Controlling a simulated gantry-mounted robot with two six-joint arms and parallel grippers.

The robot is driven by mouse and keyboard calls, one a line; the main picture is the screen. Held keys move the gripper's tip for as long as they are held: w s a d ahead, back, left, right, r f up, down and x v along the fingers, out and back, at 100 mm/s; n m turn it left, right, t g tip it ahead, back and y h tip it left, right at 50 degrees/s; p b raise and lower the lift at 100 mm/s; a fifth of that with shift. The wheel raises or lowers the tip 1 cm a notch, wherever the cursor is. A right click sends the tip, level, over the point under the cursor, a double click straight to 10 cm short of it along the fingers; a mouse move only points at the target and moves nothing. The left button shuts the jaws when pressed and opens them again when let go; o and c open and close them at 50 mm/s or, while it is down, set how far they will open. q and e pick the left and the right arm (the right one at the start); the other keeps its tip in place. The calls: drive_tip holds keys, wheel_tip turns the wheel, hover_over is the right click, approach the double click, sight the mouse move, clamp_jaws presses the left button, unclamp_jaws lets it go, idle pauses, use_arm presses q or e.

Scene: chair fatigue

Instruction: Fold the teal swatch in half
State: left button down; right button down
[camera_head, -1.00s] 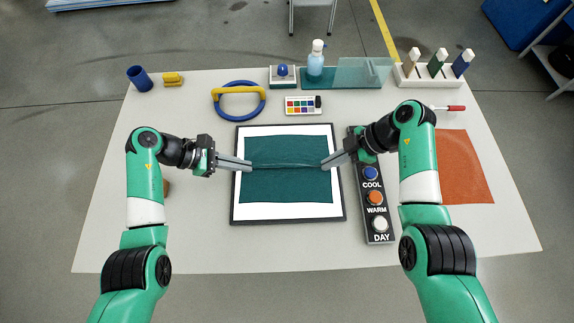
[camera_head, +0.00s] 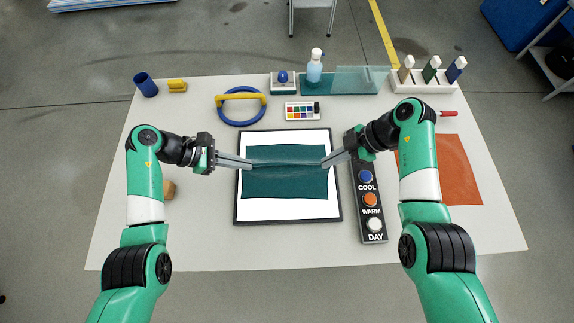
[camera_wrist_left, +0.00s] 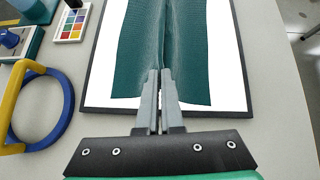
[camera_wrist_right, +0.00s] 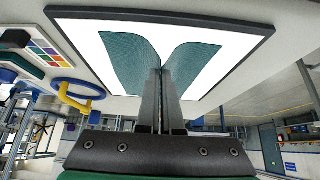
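The teal swatch (camera_head: 288,183) lies over a white, black-framed board (camera_head: 285,211) and is raised along a crease across its middle. My left gripper (camera_head: 250,165) is shut on the left end of this crease. My right gripper (camera_head: 323,164) is shut on the right end. In the left wrist view the swatch (camera_wrist_left: 135,50) rises into a ridge running into the nearly closed fingers (camera_wrist_left: 160,75). In the right wrist view the swatch (camera_wrist_right: 128,60) hangs in two flaps, one each side of the fingers (camera_wrist_right: 160,75), above the board.
A button panel labelled COOL, WARM, DAY (camera_head: 372,228) stands right of the board, under my right arm. An orange cloth (camera_head: 455,170) lies further right. A blue-yellow ring (camera_head: 241,121), paint set (camera_head: 302,111), spray bottle (camera_head: 315,68) and tool rack (camera_head: 425,84) stand behind.

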use_arm(q)
drive_tip(key=shift+r, duration=0.25)
use_arm(e)
drive_tip(key=shift+r, duration=0.25)
use_arm(q)
drive_tip(key=shift+c, duration=1.9)
unclamp_jaws()
drive_tip(key=shift+o, duration=0.2)
drive_tip(key=o, duration=0.3)
drive_tip(key=shift+o, duration=0.2)
wheel_tip(320, 180, up, 6)
drive_tip(key=a+y+p, duration=0.2)
drive_tip(key=y+p, duration=0.2)
drive_tip(key=p, duration=0.5)
drive_tip(key=shift+s+a+f+g+y, duration=0.15)
drive_tip(key=shift+a+f+g+y, duration=0.05)
drive_tip(key=shift+a+g+y, duration=0.1)
use_arm(e)
wheel_tip(320, 180, up, 10)
drive_tip(key=shift+f, duration=0.2)
